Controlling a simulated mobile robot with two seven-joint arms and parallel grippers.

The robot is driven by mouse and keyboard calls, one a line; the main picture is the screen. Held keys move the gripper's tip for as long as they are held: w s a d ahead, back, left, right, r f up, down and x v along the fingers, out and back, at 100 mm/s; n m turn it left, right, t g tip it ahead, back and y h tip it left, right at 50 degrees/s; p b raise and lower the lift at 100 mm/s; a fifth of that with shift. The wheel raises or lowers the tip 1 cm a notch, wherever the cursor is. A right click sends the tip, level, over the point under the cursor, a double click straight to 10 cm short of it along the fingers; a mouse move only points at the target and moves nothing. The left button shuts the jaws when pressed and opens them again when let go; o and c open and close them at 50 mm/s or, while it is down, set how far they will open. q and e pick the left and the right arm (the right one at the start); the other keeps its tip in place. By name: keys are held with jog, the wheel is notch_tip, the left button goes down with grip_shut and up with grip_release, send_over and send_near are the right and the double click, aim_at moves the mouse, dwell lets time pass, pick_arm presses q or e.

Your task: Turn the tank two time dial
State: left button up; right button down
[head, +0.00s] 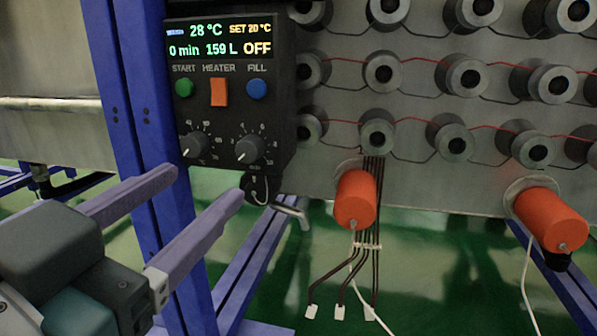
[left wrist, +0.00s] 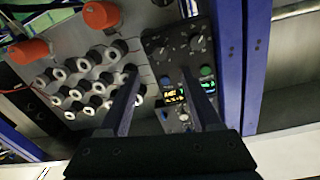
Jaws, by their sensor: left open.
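A black control box (head: 229,110) hangs beside a blue post and has two black dials low on its face, a left dial (head: 196,145) and a right dial (head: 249,150). Their labels are too small to read, so I cannot tell which one sets time. In the left wrist view the box (left wrist: 178,75) appears upside down, with both dials near its top. My left gripper (head: 203,184) is open and empty, its fingers pointing toward the box, below and in front of the dials, apart from them. It also shows in the left wrist view (left wrist: 160,74). My right gripper is not in view.
The box's display (head: 219,40) reads 28 °C, 0 min, 159 L and OFF. Below it are a green button, an orange heater switch (head: 218,92) and a blue button. A blue post (head: 140,120) stands left. Orange cylinders (head: 355,200) and wired metal fittings project at right.

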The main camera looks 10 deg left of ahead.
aim_at(245, 151)
pick_arm(q)
jog(key=w+b, duration=0.1)
jog(key=w, duration=0.5)
jog(key=w+b, duration=0.1)
jog(key=w, duration=0.2)
jog(key=shift+d+b, duration=0.35)
grip_shut()
